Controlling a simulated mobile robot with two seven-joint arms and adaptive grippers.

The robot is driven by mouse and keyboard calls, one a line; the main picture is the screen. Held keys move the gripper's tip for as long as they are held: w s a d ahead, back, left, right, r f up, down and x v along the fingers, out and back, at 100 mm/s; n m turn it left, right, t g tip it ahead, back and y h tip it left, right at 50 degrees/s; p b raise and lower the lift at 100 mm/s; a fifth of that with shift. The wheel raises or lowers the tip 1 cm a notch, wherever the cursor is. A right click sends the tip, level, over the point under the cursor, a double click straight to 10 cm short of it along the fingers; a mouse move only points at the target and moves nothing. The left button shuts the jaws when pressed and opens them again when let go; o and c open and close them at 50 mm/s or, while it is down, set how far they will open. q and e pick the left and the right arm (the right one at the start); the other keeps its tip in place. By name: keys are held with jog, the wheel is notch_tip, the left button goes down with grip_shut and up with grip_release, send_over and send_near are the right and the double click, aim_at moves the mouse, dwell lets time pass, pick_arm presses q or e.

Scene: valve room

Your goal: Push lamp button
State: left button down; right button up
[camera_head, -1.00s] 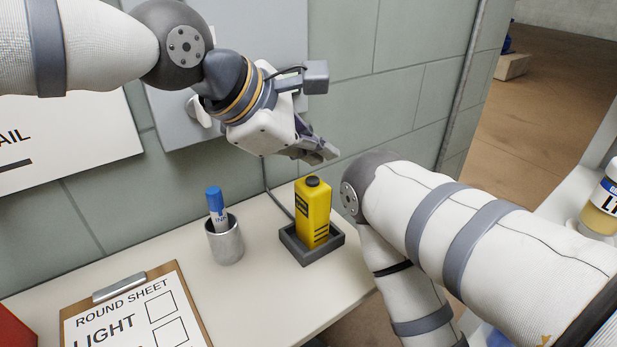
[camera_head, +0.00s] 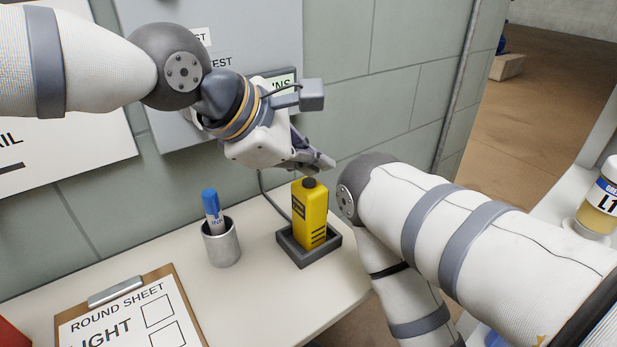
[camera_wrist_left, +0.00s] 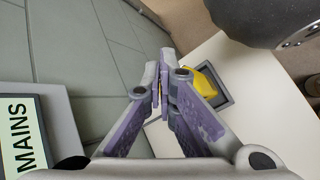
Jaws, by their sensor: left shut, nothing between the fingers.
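A yellow box-shaped lamp (camera_head: 310,222) stands upright in a dark grey cradle (camera_head: 287,250) on the counter. A dark round button or cap (camera_head: 309,183) is on its top; I cannot tell which. My left gripper (camera_head: 322,164) is shut and empty, its fingertips a little above and behind the lamp's top, apparently not touching. In the left wrist view the shut fingers (camera_wrist_left: 163,75) are beside the lamp (camera_wrist_left: 206,84), partly covering it; the dark top is not clear there. My right gripper is out of view.
A grey wall panel (camera_head: 270,40) with a MAINS label (camera_wrist_left: 20,135) is behind my left wrist. A metal cup (camera_head: 221,247) with a blue-capped marker (camera_head: 212,210) stands left of the lamp. A clipboard (camera_head: 130,310) lies at front left. My right arm is close on the lamp's right.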

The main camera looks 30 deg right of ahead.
aim_at(312, 184)
pick_arm(q)
jog(key=shift+f, duration=0.1)
dwell(0.5)
jog(key=shift+f, duration=0.55)
dwell(0.4)
jog(key=shift+r, duration=0.65)
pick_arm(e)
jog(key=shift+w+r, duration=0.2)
pick_arm(q)
notch_tip(312, 184, up, 6)
jog(key=shift+f+p, duration=0.1)
jog(key=shift+p, duration=0.6)
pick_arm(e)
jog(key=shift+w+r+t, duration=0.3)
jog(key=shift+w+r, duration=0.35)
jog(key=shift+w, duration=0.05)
